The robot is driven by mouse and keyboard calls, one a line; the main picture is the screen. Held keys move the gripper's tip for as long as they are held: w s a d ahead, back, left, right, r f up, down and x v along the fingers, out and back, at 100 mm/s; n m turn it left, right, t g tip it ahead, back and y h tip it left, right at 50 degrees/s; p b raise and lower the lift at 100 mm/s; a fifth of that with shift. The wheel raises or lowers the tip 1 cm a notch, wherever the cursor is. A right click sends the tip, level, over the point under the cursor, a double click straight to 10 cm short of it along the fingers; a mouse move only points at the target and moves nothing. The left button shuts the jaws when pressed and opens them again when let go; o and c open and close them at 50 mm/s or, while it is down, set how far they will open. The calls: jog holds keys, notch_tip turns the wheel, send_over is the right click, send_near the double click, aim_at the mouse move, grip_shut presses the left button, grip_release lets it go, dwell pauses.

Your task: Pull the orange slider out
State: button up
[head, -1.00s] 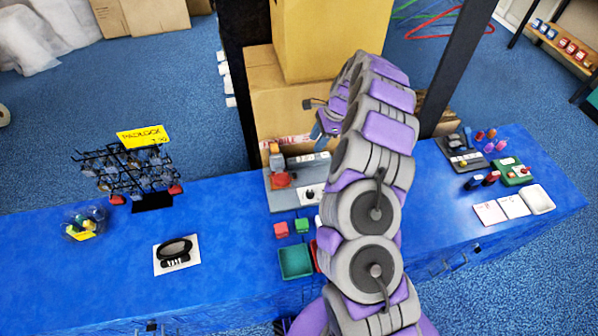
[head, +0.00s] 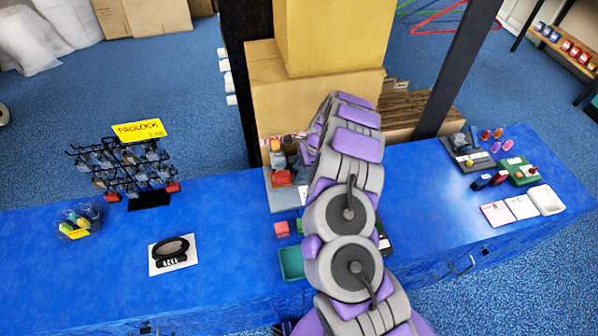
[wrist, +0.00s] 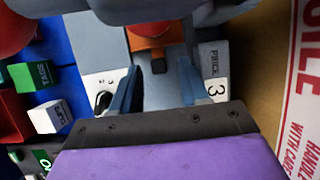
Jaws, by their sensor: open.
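The orange slider (wrist: 150,32) shows at the top of the wrist view, on a grey panel, with a dark part just below it. My gripper (wrist: 157,85) is open, its two blue fingers apart and pointing toward the slider. My arm hides the panel's right part and much of my gripper there.
A red knob (head: 282,178) sits on the panel close to my gripper. A cardboard box (head: 320,108) stands right behind.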

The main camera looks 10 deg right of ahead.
jog(key=shift+a+f, duration=0.2)
jog(key=shift+f, duration=0.25)
grip_shut()
jog(key=shift+d, duration=0.1)
dwell(0.4)
